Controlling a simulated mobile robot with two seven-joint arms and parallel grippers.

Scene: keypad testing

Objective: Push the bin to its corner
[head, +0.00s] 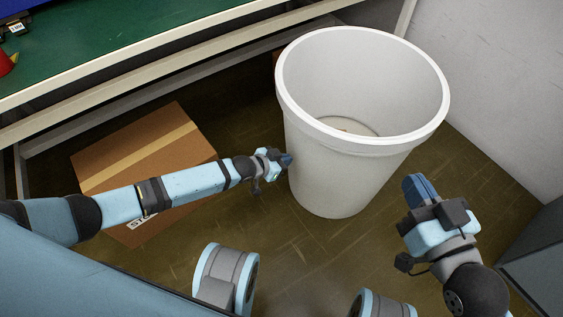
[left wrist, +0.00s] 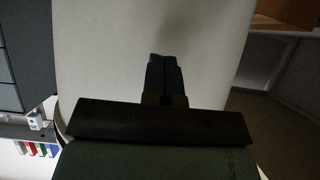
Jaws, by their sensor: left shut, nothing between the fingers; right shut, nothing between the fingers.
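A large white round bin (head: 335,175) stands upright on the brown floor, right of centre in the head view. Its top is open and its inside looks nearly empty, with something small and dark at the bottom. My left gripper (head: 287,160) is shut and empty, with its tips at the bin's left wall; I cannot tell whether they touch. In the left wrist view the shut fingers (left wrist: 165,68) point at the bin's pale wall (left wrist: 110,50), which fills most of the picture. My right gripper (head: 415,183) is shut and empty, to the right of the bin and apart from it.
A cardboard box (head: 130,170) lies on the floor left of the bin, under my left arm. A green-topped bench (head: 130,45) runs along the back left. A pale wall (head: 500,90) stands on the right, with a grey cabinet (head: 540,260) at the lower right.

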